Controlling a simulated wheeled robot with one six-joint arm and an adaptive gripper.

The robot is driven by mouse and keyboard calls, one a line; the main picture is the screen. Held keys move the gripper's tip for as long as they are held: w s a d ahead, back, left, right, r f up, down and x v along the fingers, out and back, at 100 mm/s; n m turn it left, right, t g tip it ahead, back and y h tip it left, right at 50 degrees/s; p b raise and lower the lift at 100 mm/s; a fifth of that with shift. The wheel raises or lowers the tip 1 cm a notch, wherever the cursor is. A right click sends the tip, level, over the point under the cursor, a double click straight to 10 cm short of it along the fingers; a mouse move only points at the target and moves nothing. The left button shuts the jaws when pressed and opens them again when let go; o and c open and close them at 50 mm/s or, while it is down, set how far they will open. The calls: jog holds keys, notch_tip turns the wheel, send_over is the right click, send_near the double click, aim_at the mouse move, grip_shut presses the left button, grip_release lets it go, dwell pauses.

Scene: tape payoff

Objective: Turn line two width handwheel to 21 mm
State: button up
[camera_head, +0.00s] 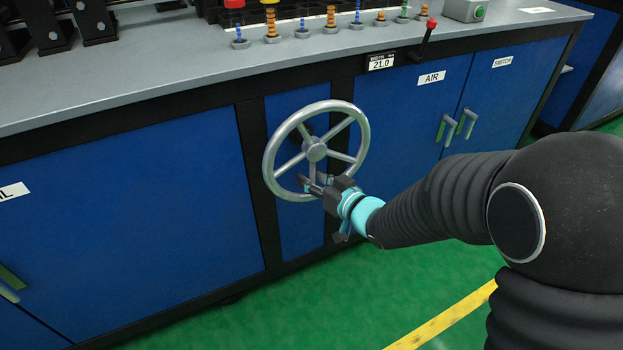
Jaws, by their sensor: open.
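The width handwheel (314,149) is a silver, spoked wheel standing out from the front of the blue bench, on a panel between black posts. A small display (382,62) above it on the bench edge reads 21.0; its small label is too fine to read. My gripper (312,187) is open at the lower rim of the wheel, near the bottom spoke. Its fingers overlap the rim in this view; I cannot tell whether they touch it. My black arm comes in from the right.
A red-knobbed lever (427,40) sticks out right of the display. Cabinet doors labelled AIR (431,78) and SWITCH (502,62) have protruding handles (458,125). Several small spools (330,20) stand on the grey benchtop (160,75). The green floor (330,310) in front is clear.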

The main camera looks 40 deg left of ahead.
jog(key=v, duration=1.1)
jog(key=shift+d, duration=0.35)
